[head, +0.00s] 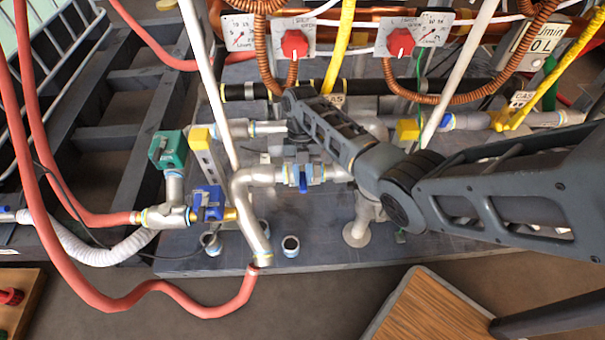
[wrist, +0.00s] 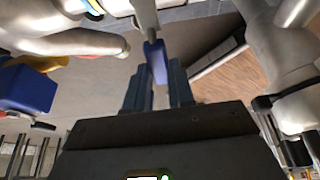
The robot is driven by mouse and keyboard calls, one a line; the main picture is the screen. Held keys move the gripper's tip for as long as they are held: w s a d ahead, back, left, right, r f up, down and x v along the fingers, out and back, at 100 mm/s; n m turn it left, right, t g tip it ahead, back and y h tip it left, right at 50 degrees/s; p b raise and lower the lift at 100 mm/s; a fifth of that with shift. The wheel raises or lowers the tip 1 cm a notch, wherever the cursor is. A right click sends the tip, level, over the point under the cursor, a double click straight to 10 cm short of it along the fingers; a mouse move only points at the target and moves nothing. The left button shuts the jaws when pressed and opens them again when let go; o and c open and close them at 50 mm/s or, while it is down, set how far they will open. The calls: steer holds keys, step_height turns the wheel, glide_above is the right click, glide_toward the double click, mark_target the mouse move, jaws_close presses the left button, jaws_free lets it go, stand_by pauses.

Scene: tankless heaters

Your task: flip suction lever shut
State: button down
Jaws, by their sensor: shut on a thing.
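A blue lever (wrist: 155,62) hangs from a grey metal stem in the wrist view. My gripper (wrist: 159,82) is shut on it, with one dark finger on each side and the lever's lower end between them. In the head view, a blue lever (head: 303,178) shows on the silver pipe fitting at the middle, just below the end of my arm. My gripper's fingers are hard to make out there, as the arm and pipes cover them. I cannot tell the lever's exact angle to its pipe.
Silver pipes (head: 240,205) crowd around the gripper. Red hoses (head: 150,290) loop at left and front. Two red knobs (head: 294,43) sit behind. A wooden-topped piece (head: 425,310) stands in front.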

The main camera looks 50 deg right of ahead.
stand_by(0.3)
steer(key=c, duration=1)
jaws_free()
steer(key=shift+o, duration=0.2)
